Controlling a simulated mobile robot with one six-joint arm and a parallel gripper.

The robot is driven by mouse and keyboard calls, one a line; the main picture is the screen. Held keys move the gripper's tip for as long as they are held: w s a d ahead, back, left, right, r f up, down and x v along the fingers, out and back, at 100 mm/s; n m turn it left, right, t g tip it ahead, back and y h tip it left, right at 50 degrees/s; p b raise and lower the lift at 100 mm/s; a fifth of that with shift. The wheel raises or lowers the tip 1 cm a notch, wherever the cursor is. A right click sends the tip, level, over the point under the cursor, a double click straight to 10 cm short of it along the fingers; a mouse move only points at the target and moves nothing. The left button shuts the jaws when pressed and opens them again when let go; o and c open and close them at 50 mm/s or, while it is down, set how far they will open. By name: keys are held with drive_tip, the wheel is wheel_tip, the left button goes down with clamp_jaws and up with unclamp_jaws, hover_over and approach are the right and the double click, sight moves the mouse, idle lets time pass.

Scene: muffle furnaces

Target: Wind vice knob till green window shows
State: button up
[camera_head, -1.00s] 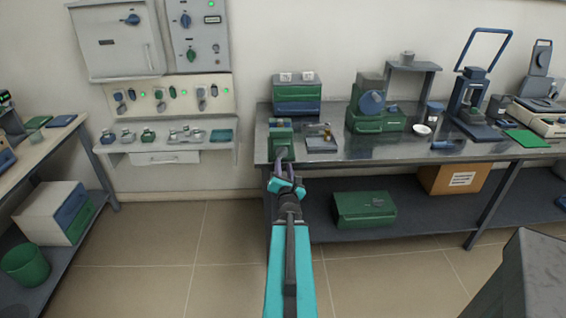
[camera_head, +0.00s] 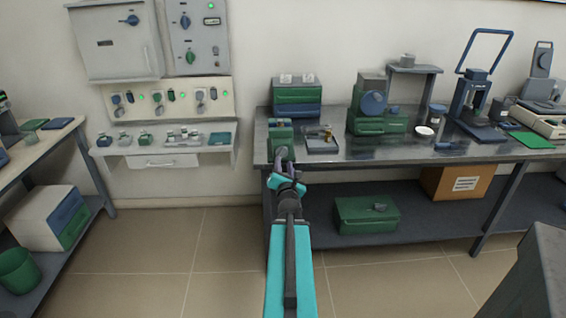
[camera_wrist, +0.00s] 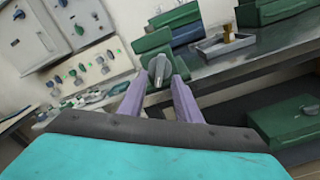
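The vice appears to be the small green block (camera_head: 280,133) at the left end of the steel bench. A dark grey knob (camera_wrist: 159,68) sticks out at its front edge. I cannot make out a window on it in either view. My gripper (camera_wrist: 160,78) has its two purple fingers spread, with the knob between their tips. Small gaps seem to show on both sides of the knob. In the head view, my gripper (camera_head: 283,162) is at the front left corner of the bench, just below the knob.
A tray with a brass-coloured piece (camera_head: 321,143) lies right of the vice. Stacked green and blue boxes (camera_head: 297,97) stand behind it. The bench edge (camera_wrist: 215,84) runs close to the right finger. A green case (camera_head: 366,214) sits on the lower shelf. A wall shelf (camera_head: 164,156) is to the left.

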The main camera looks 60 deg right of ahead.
sight(283, 155)
drive_tip(key=shift+d+f+b, duration=0.1)
drive_tip(key=shift+b, duration=0.7)
drive_tip(key=shift+x, duration=2.75)
clamp_jaws()
